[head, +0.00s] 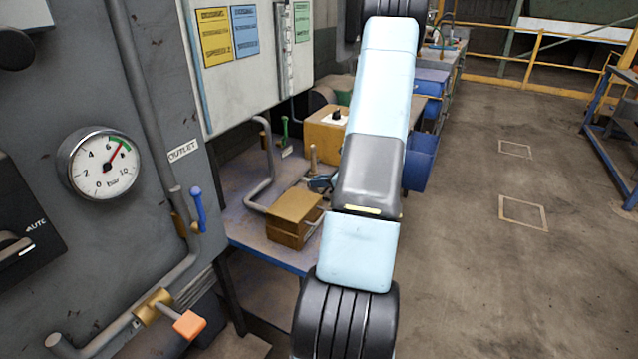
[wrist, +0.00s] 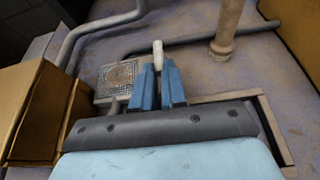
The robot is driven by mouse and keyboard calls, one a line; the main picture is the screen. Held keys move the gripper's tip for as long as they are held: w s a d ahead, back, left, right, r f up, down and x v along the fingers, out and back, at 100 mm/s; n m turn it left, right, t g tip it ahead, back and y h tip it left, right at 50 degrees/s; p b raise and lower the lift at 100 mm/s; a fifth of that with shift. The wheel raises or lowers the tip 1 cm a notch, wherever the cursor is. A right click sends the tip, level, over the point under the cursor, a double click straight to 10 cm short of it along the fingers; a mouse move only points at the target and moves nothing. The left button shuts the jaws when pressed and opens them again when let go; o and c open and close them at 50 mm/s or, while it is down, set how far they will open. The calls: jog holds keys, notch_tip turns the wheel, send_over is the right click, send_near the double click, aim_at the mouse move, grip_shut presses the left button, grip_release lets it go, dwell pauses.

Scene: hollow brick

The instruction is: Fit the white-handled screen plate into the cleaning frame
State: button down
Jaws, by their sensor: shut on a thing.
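In the wrist view my gripper (wrist: 158,88) has its two blue fingers closed together on a white handle (wrist: 157,54), whose top stands up beyond the fingertips. A grey-edged mesh screen plate (wrist: 118,77) shows just left of the fingers; its join to the handle is hidden behind them. A pale beige cleaning frame (wrist: 270,130) shows at the right, with its near part hidden by my gripper body. The plate appears to lie past the frame's far edge; its height above the bench cannot be told. In the head view my arm hides most of this area.
A brown box (wrist: 35,108) stands close on the left, also in the head view (head: 292,212). An upright post (wrist: 228,30) and a grey pipe (wrist: 95,30) stand beyond the fingers. A yellow box (head: 325,130) is farther back on the bench (head: 245,190).

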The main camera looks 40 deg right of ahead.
jog(key=shift+f, duration=0.15)
jog(key=c, duration=1.2)
grip_release()
